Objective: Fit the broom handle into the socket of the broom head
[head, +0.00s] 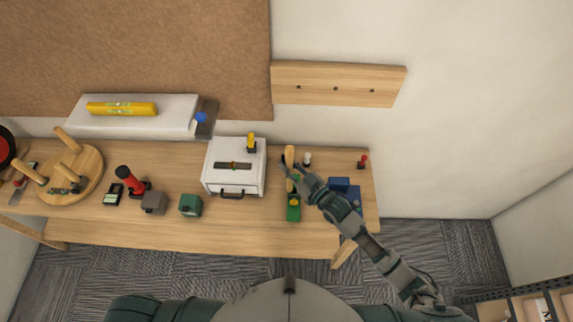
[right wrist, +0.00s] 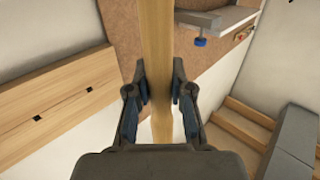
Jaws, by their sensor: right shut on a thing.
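The broom handle is a pale wooden pole (head: 290,155); it also shows in the right wrist view (right wrist: 156,35), running between the fingers. My right gripper (head: 291,168) is shut on the handle, above the right part of the workbench. In the right wrist view the fingertips (right wrist: 160,85) stand on either side of the pole. A green piece (head: 293,213) with a yellowish patch lies just below the gripper in the head view; it may be the broom head, but its socket cannot be made out. Whether the handle touches it cannot be told. My left gripper is out of view.
The workbench (head: 120,232) holds a white box (head: 222,183) left of the gripper, green (head: 190,205) and grey (head: 153,202) blocks, a red tool (head: 130,181) and an upturned stool (head: 88,160). Blue items (head: 340,184) lie right of the gripper. A wooden rail (head: 337,83) is on the wall.

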